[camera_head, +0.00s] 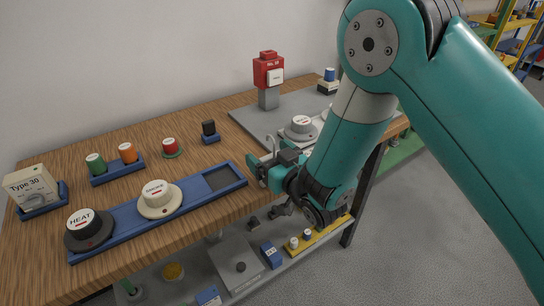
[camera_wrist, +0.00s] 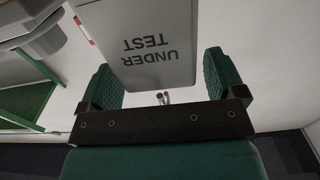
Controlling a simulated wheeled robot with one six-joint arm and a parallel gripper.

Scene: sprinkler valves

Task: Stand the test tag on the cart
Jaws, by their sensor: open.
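In the wrist view, the test tag (camera_wrist: 152,45) is a grey plate with the words UNDER TEST, upside down. Its lettered end lies between the two green fingers of my gripper (camera_wrist: 160,82), with a gap on each side. A small metal hook (camera_wrist: 163,98) shows just below that end. In the head view, my gripper (camera_head: 274,168) is open at the front edge of the wooden bench, left of my forearm. I cannot clearly make out the tag there. A green surface (camera_head: 402,150) shows beyond the bench's right end; I cannot tell whether it is the cart.
The bench (camera_head: 120,135) carries a blue rail (camera_head: 122,225) with HEAT and SMOKE units, small coloured caps, a Type 30 box (camera_head: 32,188) and a red call point (camera_head: 268,72). A lower shelf (camera_head: 215,265) holds several small parts. Grey floor (camera_head: 420,240) is clear at right.

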